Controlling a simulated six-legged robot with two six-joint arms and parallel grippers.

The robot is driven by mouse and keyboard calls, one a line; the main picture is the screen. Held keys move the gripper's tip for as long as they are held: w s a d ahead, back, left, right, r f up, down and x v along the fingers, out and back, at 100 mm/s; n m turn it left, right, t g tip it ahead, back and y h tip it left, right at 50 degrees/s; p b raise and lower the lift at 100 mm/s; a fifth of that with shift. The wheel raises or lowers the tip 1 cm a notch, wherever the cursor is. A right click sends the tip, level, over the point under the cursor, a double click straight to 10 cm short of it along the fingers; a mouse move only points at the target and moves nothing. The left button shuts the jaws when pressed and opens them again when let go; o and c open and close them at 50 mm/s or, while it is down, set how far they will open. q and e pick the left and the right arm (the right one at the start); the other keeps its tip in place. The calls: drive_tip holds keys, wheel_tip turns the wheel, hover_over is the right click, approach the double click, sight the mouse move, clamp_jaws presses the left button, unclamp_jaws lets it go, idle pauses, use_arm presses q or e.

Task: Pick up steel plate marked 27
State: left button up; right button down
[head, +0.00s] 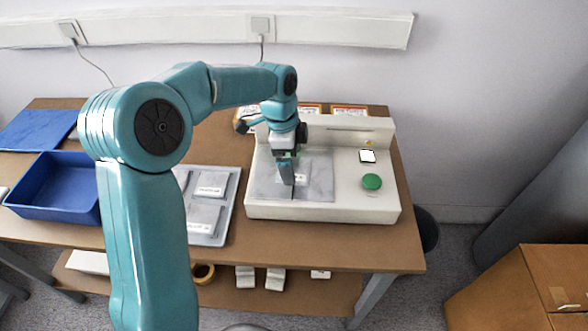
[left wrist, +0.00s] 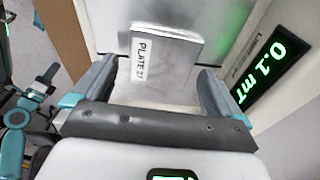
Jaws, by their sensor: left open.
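A flat grey steel plate (head: 317,180) with a white label lies on the bed of the white machine (head: 350,207). In the left wrist view, the plate (left wrist: 178,58) carries a label reading "PLATE" and a number that looks like 27, its last digit unclear. My left gripper (head: 287,174) is over the machine's bed, pointing down at the plate. In the left wrist view the left gripper (left wrist: 157,78) is open, one finger on each side of the plate's near part, with nothing clamped. My right gripper does not show.
A light tray (head: 226,222) with several labelled plates lies left of the machine, partly behind my arm. A blue bin (head: 55,205) is further left. The machine has a green button (head: 371,181); a green display (left wrist: 262,75) reads about 0.1 mT.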

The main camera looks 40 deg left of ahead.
use_arm(q)
drive_tip(key=shift+w+d+f, duration=0.1)
drive_tip(key=shift+w+f, duration=0.2)
drive_tip(key=shift+f, duration=0.6)
drive_tip(key=shift+s+r, duration=0.1)
drive_tip(key=shift+s, duration=0.2)
drive_tip(key=shift+w, duration=0.2)
drive_tip(key=c, duration=1.4)
